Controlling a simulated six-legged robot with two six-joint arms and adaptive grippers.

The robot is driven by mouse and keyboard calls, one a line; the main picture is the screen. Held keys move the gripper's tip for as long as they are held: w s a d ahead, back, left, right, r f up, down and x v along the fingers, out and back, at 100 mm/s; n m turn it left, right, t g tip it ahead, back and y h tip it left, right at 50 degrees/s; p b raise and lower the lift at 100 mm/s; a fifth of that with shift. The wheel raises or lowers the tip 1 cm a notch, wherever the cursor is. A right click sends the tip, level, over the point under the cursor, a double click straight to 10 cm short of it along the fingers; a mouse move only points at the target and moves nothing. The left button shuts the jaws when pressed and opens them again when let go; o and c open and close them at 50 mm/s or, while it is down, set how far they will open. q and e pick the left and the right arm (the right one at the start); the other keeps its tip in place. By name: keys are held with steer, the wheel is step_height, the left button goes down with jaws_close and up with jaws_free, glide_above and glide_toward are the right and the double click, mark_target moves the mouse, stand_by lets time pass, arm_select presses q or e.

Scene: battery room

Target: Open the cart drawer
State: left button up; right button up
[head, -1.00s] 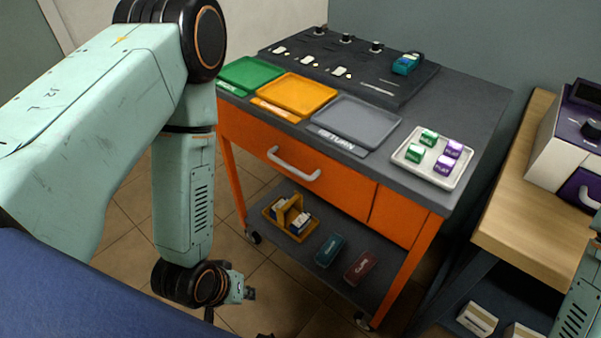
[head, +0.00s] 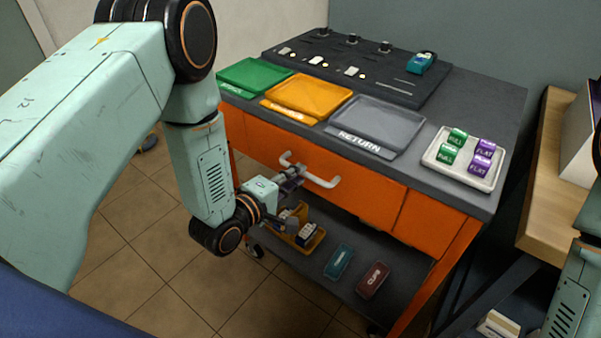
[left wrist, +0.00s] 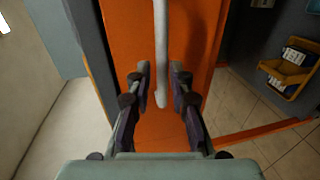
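The orange cart (head: 500,125) has a grey top and an orange drawer front (head: 370,197) that looks shut, flush with the frame. A pale bar handle (head: 322,181) is on the drawer front. My left gripper (head: 292,176) is at the left part of the handle and hides some of it. In the left wrist view my left gripper (left wrist: 160,80) is open, with a finger on either side of the handle (left wrist: 160,45). Gaps show between the handle and both fingers. Only a link of my right arm shows at the right edge; its gripper is out of view.
Green (head: 254,75), orange (head: 310,96) and grey (head: 375,118) trays and a white tray (head: 487,182) of small blocks stand on the cart. The lower shelf (head: 400,275) holds a yellow caddy and boxes. A wooden bench (head: 545,165) stands right.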

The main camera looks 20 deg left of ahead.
arm_select(q)
steer(key=x, duration=0.3)
steer(key=shift+w+f, duration=0.1)
steer(key=shift+f, duration=0.15)
steer(key=shift+r, duration=0.15)
steer(key=shift+d, duration=0.1)
steer(key=shift+w, duration=0.1)
steer(key=c, duration=0.3)
jaws_close()
